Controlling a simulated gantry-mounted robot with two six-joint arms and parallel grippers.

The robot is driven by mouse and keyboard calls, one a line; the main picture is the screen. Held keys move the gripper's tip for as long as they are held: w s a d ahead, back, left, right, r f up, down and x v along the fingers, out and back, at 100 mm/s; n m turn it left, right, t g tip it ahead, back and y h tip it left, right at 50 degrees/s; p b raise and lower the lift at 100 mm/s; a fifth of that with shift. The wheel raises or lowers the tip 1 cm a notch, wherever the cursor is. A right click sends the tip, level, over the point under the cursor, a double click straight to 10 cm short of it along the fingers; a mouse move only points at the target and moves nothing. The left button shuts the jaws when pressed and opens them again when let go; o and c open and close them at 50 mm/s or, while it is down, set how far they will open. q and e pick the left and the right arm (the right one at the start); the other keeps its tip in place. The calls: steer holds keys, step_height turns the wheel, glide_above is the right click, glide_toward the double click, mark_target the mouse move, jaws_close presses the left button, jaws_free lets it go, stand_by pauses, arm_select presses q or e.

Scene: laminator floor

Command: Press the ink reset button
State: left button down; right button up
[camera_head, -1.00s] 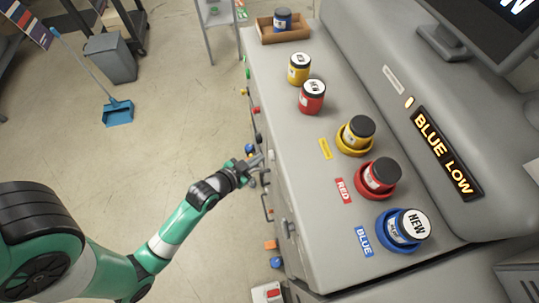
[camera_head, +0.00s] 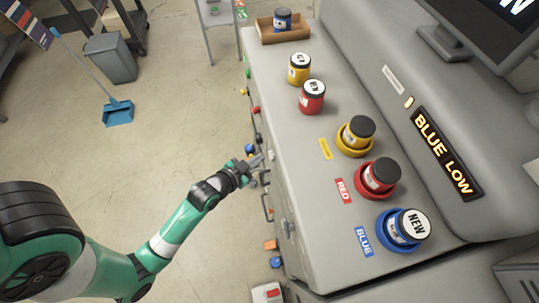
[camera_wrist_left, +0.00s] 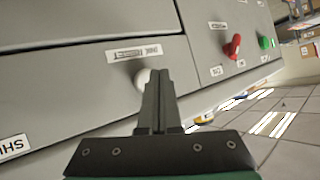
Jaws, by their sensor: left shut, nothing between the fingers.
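The ink reset button (camera_wrist_left: 142,78) is a round white knob on the grey machine front, under a label reading INK RESET (camera_wrist_left: 134,53) in the left wrist view. My left gripper (camera_wrist_left: 158,76) is shut and empty. Its fingertips are right beside the button in that view and cover part of it; I cannot tell whether they touch it. In the head view my left gripper (camera_head: 256,162) is at the machine's front side, below the top edge. My right gripper is not in view.
The machine top (camera_head: 300,185) holds several ink jars, including a blue one marked NEW (camera_head: 408,227). An amber display (camera_head: 445,153) reads BLUE LOW. A red switch (camera_wrist_left: 233,46) and a green knob (camera_wrist_left: 265,43) sit right of the button. The floor left of the machine is open.

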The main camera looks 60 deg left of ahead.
arm_select(q)
steer(key=shift+w+d, duration=0.1)
steer(key=shift+w, duration=0.2)
steer(key=shift+w+d, duration=0.15)
steer(key=shift+w, duration=0.4)
stand_by(0.6)
steer(key=shift+s, duration=0.1)
steer(key=shift+s+a+p, duration=0.25)
steer(key=shift+s+p, duration=0.3)
steer(key=shift+s, duration=0.3)
steer(key=s, duration=0.2)
steer(key=s+a, duration=0.1)
steer(key=s, duration=0.1)
steer(key=shift+s+a, duration=0.15)
steer(key=shift+s, duration=0.25)
